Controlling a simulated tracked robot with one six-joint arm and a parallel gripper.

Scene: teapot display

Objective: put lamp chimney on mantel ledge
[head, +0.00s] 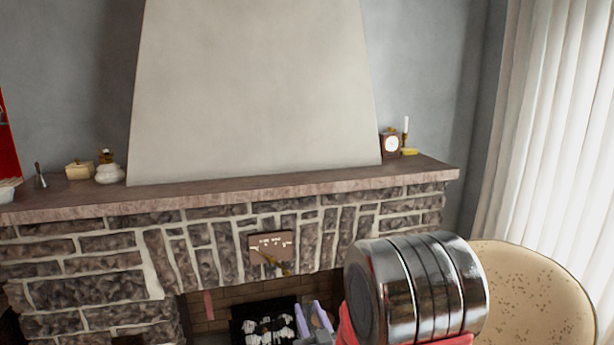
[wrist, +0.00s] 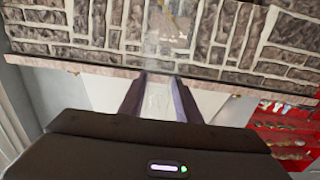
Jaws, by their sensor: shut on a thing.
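The mantel ledge (head: 262,193) is a brownish stone shelf across the top of the stone fireplace in the head view. It also crosses the wrist view (wrist: 95,69), which appears upside down. My gripper (head: 314,314) shows two pale purple fingers at the bottom of the head view, in front of the fireplace and lower in the picture than the ledge. In the wrist view my gripper (wrist: 157,78) is shut on a faint, clear glass thing, the lamp chimney (wrist: 158,101). Its outline is hard to see, and I cannot tell its tilt.
A white pot (head: 109,173) and a small box (head: 79,171) stand on the ledge's left. A clock (head: 390,144) and a candle (head: 406,128) stand on its right end. The middle is bare before the chimney breast (head: 255,90). A round speckled chair back (head: 535,290) is at right.

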